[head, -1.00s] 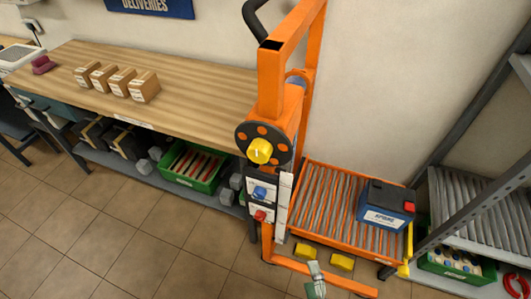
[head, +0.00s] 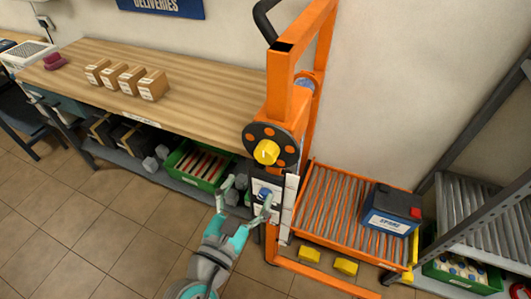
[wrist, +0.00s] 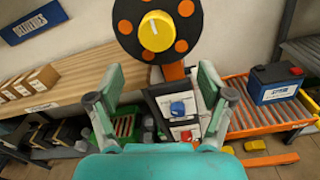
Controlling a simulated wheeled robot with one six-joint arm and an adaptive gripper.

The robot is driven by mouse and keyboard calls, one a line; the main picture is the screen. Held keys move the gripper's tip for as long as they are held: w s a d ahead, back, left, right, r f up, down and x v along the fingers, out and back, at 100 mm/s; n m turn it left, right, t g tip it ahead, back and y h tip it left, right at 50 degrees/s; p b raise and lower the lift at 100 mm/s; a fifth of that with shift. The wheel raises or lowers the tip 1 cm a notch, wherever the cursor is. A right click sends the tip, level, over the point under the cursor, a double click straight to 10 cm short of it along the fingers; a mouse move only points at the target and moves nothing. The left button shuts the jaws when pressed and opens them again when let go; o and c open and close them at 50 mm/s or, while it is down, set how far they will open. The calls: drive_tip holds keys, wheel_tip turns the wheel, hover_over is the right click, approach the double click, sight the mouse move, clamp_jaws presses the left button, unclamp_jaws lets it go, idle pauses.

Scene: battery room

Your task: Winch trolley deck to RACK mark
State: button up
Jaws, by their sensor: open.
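The orange trolley (head: 290,100) stands beside the bench. Its black winch wheel with orange dots and a yellow knob (head: 266,152) faces me; the knob also shows in the wrist view (wrist: 156,31). Below it is a panel with a blue knob (head: 264,194) and a red knob, which shows in the wrist view (wrist: 186,136). The low roller deck (head: 325,205) carries a dark blue battery (head: 391,210) at its right end. My gripper (head: 245,198) is open and empty, in front of the panel and below the wheel. I cannot make out a RACK mark.
A wooden bench (head: 190,100) with several small cartons (head: 153,86) stands at the left. Under it is a green crate (head: 192,166). A grey roller rack (head: 480,215) stands at the right. The tiled floor (head: 110,225) at front left is clear.

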sight(264, 158)
drive_tip(key=x, duration=0.7)
drive_tip(key=r+x, duration=0.1)
drive_tip(key=x, duration=0.2)
drive_tip(key=shift+w, duration=0.2)
drive_tip(key=c, duration=1.2)
